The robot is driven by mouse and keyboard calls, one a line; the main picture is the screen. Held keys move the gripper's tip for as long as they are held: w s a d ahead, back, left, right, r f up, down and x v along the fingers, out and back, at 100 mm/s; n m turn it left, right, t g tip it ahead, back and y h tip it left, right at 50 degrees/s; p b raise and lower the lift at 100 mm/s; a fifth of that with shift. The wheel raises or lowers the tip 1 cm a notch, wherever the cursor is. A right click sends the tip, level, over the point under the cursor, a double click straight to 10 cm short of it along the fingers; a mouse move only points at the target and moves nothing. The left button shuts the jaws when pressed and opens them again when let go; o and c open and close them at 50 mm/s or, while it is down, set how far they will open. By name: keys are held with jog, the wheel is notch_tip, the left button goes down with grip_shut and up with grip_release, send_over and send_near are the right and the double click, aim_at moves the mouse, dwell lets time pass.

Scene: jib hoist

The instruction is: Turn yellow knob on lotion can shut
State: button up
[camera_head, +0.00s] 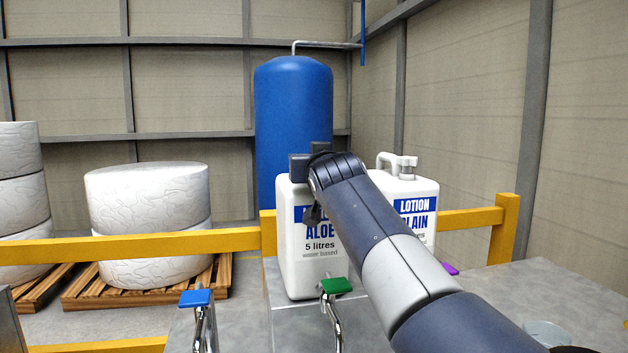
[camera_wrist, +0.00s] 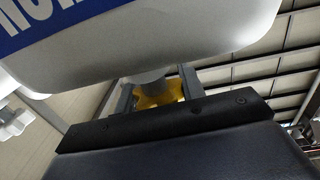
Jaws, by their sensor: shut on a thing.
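A white lotion can (camera_head: 298,262) with a blue label reading ALOE stands behind my arm, upright. Its top is partly hidden by my arm and gripper. The yellow knob (camera_wrist: 158,97) shows in the wrist view, under a grey neck beside the white can body (camera_wrist: 190,35), which appears upside down. My gripper (camera_wrist: 157,90) has one finger on each side of the knob and is shut on it. In the head view my gripper (camera_head: 309,160) is at the top of the aloe can, and the knob is hidden there.
A second white can (camera_head: 425,195), labelled LOTION PLAIN, stands close at right, partly behind my arm. Taps with blue (camera_head: 195,298), green (camera_head: 336,286) and purple (camera_head: 450,268) handles stand in front. A yellow rail (camera_head: 130,247) runs behind. A blue tank (camera_head: 293,110) stands beyond.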

jog(key=f+h+b, duration=0.1)
jog(key=b, duration=0.2)
jog(key=shift+s+f+m, duration=0.1)
jog(key=shift+f+m, duration=0.05)
jog(key=shift+m, duration=0.25)
jog(key=shift+h+b, duration=0.3)
jog(key=shift+b, duration=0.2)
jog(key=shift+d+r+m+h+b, duration=0.15)
jog(key=shift+m+h+b, duration=0.1)
jog(key=shift+m+h, duration=0.25)
jog(key=shift+a+r+m+h+b, duration=0.1)
jog(key=shift+r+m+h+b, duration=0.1)
jog(key=shift+m+h, duration=0.3)
jog(key=shift+s+d+r+h, duration=0.1)
jog(key=shift+d+h, duration=0.1)
jog(key=shift+h, duration=0.4)
jog(key=o, duration=1)
jog(key=shift+s+r, duration=0.1)
jog(key=s, duration=0.3)
jog(key=s+a+b, duration=0.1)
jog(key=s, duration=0.3)
jog(key=s+b, duration=0.1)
jog(key=s, duration=0.2)
jog(key=shift+s+a, duration=0.2)
jog(key=shift+s, duration=0.2)
jog(key=shift+w, duration=0.15)
